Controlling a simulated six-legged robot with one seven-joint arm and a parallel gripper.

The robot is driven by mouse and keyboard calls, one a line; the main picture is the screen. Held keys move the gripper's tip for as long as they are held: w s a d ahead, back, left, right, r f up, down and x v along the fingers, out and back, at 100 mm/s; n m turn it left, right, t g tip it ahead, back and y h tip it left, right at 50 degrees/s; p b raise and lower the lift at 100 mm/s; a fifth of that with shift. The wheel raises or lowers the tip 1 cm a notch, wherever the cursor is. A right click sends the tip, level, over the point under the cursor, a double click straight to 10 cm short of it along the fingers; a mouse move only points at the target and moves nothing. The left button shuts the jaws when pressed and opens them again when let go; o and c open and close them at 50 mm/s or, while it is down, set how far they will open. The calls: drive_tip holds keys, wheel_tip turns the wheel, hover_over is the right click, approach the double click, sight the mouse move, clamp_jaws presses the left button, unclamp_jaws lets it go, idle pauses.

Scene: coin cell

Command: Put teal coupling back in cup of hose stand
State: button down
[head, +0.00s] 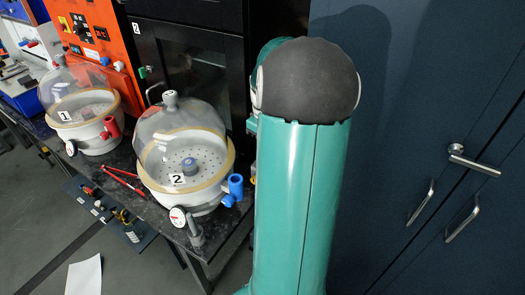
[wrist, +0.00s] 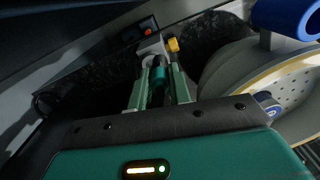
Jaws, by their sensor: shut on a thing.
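In the wrist view, my gripper (wrist: 160,88) points away from the camera with its two pale green fingers close together. The teal coupling (wrist: 160,73) sits between the fingers, and they are shut on it. A light grey fitting (wrist: 150,46) with a yellow knob (wrist: 173,45) shows just beyond the fingertips; I cannot tell whether it touches the coupling. I cannot make out the hose stand's cup for certain in either view. In the head view my teal arm hides the gripper and the coupling.
A glass bell jar on base 2 (head: 224,185) stands on the black bench, with a blue fitting (head: 235,187) and gauge (head: 178,216) at its front. Bell jar 1 (head: 72,90) is further left. Red tongs (head: 122,181) lie between. Dark blue cabinets (head: 440,110) fill the right.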

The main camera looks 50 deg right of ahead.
drive_tip(key=f, duration=0.1)
drive_tip(key=w+d+f, duration=0.2)
drive_tip(key=shift+w+f, duration=0.15)
drive_tip(key=shift+f, duration=0.15)
drive_tip(key=shift+w+d+f, duration=0.1)
drive_tip(key=shift+f, duration=0.75)
drive_tip(key=shift+w+d+f, duration=0.1)
drive_tip(key=shift+f, duration=0.75)
drive_tip(key=shift+s, duration=0.1)
drive_tip(key=c, duration=1.3)
unclamp_jaws()
drive_tip(key=shift+f, duration=0.15)
wheel_tip(320, 180, up, 12)
drive_tip(key=shift+r, duration=0.2)
